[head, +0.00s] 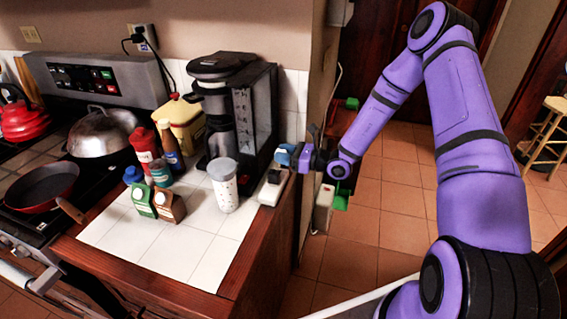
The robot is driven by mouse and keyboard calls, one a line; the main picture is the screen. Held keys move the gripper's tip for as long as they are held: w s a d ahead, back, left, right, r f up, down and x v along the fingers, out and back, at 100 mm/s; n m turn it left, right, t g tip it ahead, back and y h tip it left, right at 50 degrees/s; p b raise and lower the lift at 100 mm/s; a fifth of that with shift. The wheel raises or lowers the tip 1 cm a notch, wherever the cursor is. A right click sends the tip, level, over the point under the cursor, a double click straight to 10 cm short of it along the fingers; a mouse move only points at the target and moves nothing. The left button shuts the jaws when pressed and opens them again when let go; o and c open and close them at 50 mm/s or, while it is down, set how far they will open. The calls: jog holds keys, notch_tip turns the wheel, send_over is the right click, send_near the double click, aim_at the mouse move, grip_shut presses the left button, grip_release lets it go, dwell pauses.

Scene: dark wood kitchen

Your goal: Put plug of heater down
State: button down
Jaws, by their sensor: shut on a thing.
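My gripper (294,157) is above the right edge of the white tiled counter, reaching in from the right. It is shut on a small blue and pale piece (283,153), which I take to be the heater plug; the fingers hide much of it. A white power strip (268,194) lies on the counter edge just below and left of the gripper, with a dark piece (274,176) at its far end. The held piece appears slightly above the strip; whether they touch is unclear. I cannot pick out the heater with certainty.
A black coffee maker (254,110) and a white patterned cup (224,185) stand left of the gripper. Bottles and cartons (157,202) crowd the counter's middle. The front tiles (165,250) are clear. A pale box (323,208) is low beside the counter, right of its edge.

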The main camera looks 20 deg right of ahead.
aim_at(284, 170)
jog(key=shift+f, duration=1.75)
jog(key=shift+f, duration=0.4)
jog(key=c, duration=0.8)
grip_release()
jog(key=shift+o, duration=0.2)
jog(key=shift+r, duration=0.1)
